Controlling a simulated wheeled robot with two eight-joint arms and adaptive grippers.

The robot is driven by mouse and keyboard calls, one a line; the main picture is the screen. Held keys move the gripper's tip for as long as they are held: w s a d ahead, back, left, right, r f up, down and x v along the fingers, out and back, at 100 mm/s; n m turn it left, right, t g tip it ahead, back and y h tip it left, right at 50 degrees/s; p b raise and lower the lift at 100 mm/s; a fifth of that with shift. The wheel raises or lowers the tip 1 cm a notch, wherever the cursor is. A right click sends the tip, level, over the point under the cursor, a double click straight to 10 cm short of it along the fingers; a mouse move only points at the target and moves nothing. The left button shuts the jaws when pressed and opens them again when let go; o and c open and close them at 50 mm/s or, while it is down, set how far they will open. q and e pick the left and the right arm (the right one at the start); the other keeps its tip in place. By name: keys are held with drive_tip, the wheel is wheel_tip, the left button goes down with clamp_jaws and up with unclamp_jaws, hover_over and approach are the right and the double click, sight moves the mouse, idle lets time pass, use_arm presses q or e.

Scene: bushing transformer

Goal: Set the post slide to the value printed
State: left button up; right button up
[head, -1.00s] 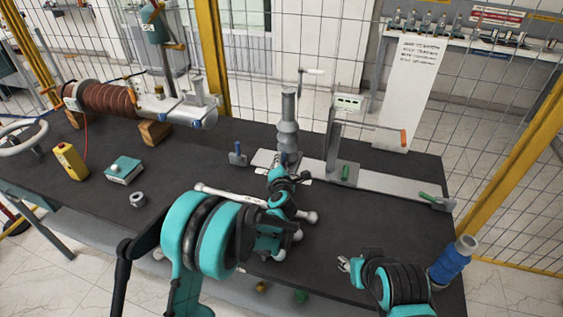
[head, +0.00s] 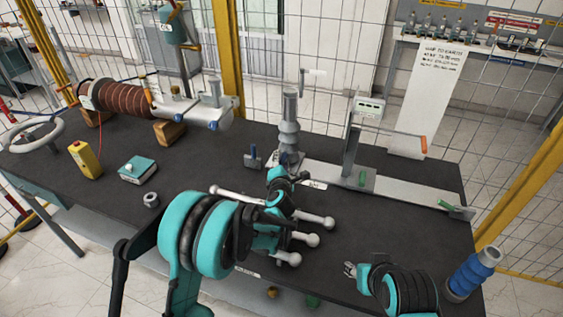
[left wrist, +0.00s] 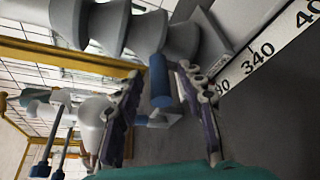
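The post slide (head: 351,140) is an upright grey post with a small display box (head: 369,108) and an orange-tipped side arm. The scale (left wrist: 262,52) shows in the left wrist view, with "340" readable. My left gripper (head: 284,178) is at the rail's left end, before the grey ribbed insulator (head: 289,135). Its fingers (left wrist: 160,110) are apart, with a blue handle (left wrist: 160,82) seen between them; contact is unclear. My right gripper (head: 350,269) is low at the right, far from the slide.
A white board (head: 438,60) with printed lines, too small to read surely, stands behind the table. White rods with ball ends (head: 312,240) lie beside my left gripper. A blue spool-like part (head: 472,272) stands at the right front corner. A blue upright piece (head: 253,158) is left of the insulator.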

use_arm(q)
drive_tip(key=v, duration=1.2)
drive_tip(key=s+r+m+h, duration=0.3)
drive_tip(key=r+m, duration=0.4)
drive_tip(key=s+r+m+h, duration=0.3)
drive_tip(key=s+r+m, duration=0.1)
drive_tip(key=r+m, duration=0.35)
drive_tip(key=s+a+f+m+g+y, duration=0.2)
drive_tip(key=s+a+f+m+g, duration=0.1)
drive_tip(key=s, duration=0.4)
drive_tip(key=s+a+f+m+g+y, duration=0.2)
drive_tip(key=s+a+f+m, duration=0.1)
drive_tip(key=s+a+f, duration=0.3)
drive_tip(key=s+a+f+m+g+y, duration=0.1)
drive_tip(key=s+a+f+m+g, duration=0.2)
drive_tip(key=s, duration=0.6)
drive_tip(key=a+f+m, duration=0.1)
drive_tip(key=a+f, duration=0.1)
drive_tip(key=a, duration=0.1)
drive_tip(key=shift+a+g+y, duration=0.3)
drive_tip(key=shift+y, duration=0.1)
